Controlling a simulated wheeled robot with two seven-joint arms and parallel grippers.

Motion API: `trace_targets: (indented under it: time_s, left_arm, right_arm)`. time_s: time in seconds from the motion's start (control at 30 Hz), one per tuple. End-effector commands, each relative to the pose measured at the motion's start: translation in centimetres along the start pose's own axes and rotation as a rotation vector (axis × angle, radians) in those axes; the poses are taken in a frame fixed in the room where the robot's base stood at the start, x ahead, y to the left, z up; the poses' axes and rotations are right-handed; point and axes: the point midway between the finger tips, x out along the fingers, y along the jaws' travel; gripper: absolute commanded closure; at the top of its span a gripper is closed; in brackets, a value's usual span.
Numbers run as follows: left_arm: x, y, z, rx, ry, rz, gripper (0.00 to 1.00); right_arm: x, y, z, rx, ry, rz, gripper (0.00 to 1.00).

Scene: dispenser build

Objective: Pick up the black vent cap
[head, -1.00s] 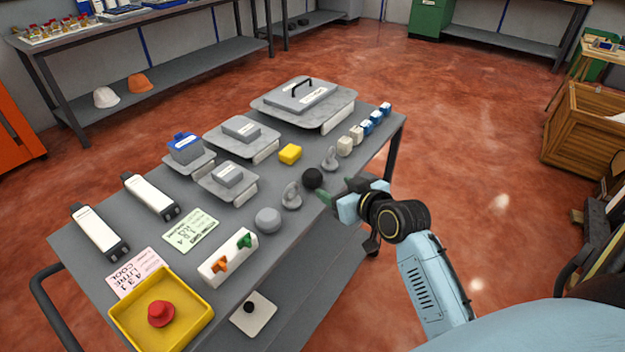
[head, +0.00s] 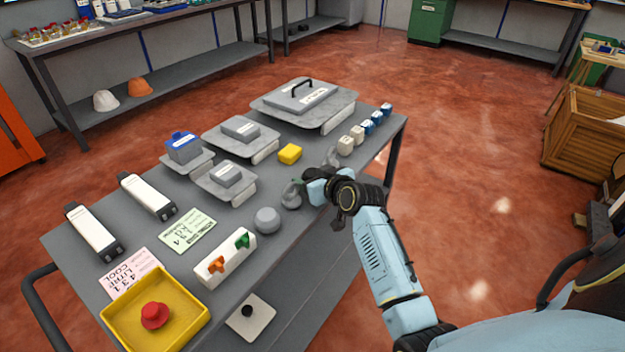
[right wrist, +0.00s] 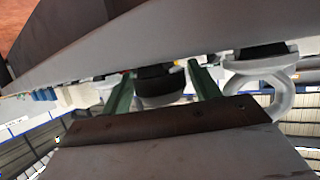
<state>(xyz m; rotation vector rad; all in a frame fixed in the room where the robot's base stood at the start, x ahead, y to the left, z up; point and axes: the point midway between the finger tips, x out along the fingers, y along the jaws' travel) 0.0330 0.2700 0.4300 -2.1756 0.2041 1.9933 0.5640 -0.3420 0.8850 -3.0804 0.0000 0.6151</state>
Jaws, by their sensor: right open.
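The black vent cap (right wrist: 155,82) shows in the right wrist view between the two green fingers of my right gripper (right wrist: 161,72). The fingers are apart, one on each side of it, and a gap shows beside the cap. In the head view my right gripper (head: 306,184) is at the right edge of the grey cart top and covers the spot where the cap stands, so the cap is largely hidden there. My left gripper is not in view.
Grey ring-shaped pieces (head: 291,195) stand close to the right gripper on both sides. A grey dome (head: 267,220), a yellow block (head: 289,153) and a white switch bar (head: 227,257) are nearby. A yellow tray (head: 190,322) with a red button lies at the front.

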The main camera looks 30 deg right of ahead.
Motion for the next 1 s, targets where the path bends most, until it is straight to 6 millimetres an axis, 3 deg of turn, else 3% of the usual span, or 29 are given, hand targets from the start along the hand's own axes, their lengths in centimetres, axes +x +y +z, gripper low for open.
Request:
trace_targets:
  time_s: [0.2, 0.5, 0.77, 1.0]
  left_arm:
    - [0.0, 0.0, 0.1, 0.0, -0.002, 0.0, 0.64]
    - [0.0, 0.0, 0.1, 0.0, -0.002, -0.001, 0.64]
    - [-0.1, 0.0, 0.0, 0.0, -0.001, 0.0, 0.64]
    - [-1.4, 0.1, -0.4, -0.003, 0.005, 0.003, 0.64]
  right_arm:
    - [0.0, 0.0, -0.1, 0.0, 0.001, 0.001, 0.4]
    - [0.0, 0.0, -0.1, 0.0, 0.001, 0.001, 0.77]
    - [-0.1, 0.0, -0.5, -0.001, 0.002, 0.001, 0.78]
    - [-1.7, 0.1, -4.5, -0.003, 0.007, 0.001, 0.78]
